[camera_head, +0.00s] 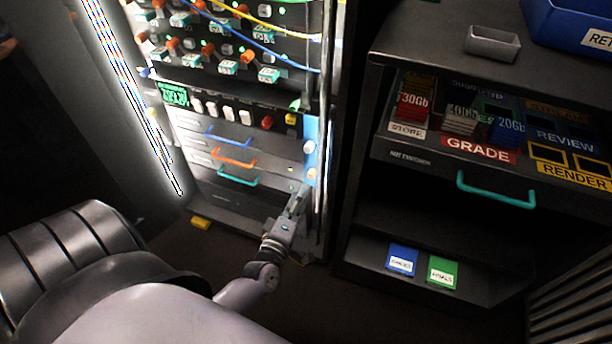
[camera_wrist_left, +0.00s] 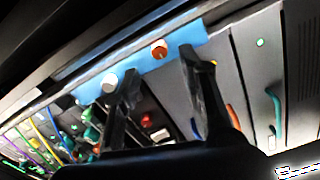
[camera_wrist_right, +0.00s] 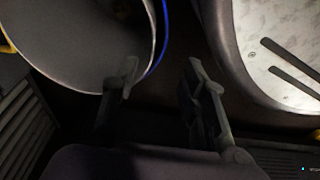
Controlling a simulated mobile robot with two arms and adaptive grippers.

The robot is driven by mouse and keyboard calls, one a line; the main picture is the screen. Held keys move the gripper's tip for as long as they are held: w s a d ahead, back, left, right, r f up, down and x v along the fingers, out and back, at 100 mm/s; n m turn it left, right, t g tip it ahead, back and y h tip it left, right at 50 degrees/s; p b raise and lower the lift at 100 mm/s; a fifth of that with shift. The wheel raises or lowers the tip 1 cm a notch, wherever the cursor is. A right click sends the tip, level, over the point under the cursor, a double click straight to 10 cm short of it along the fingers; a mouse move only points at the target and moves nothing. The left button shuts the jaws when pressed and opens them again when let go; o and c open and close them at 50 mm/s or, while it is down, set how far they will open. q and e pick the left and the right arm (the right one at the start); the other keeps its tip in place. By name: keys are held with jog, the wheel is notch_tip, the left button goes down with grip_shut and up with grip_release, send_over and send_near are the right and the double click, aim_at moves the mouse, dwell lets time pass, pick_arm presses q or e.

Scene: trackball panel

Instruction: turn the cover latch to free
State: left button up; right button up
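A blue strip (camera_head: 311,130) runs up the right edge of the rack front. It carries a white knob (camera_head: 309,147) and an orange knob (camera_head: 311,173) below it. I cannot tell which part is the cover latch. In the left wrist view, the blue strip (camera_wrist_left: 205,35), white knob (camera_wrist_left: 109,84) and orange knob (camera_wrist_left: 158,49) also show. My left gripper (camera_head: 298,196) is just below the orange knob in the head view. Its fingers (camera_wrist_left: 158,72) are open and empty, and the orange knob shows between them, apparently beyond the tips. My right gripper (camera_wrist_right: 161,68) is open and empty.
Rack drawers have blue, orange (camera_head: 233,159) and teal handles. Cables and several plugs fill the rack's top. A dark cabinet with a teal handle (camera_head: 495,193) stands to the right, across a narrow gap. A round dark object (camera_wrist_right: 75,40) is near my right gripper.

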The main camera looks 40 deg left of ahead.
pick_arm(q)
jog(key=v, duration=0.5)
jog(key=shift+s+d, duration=0.1)
jog(key=shift+s, duration=0.2)
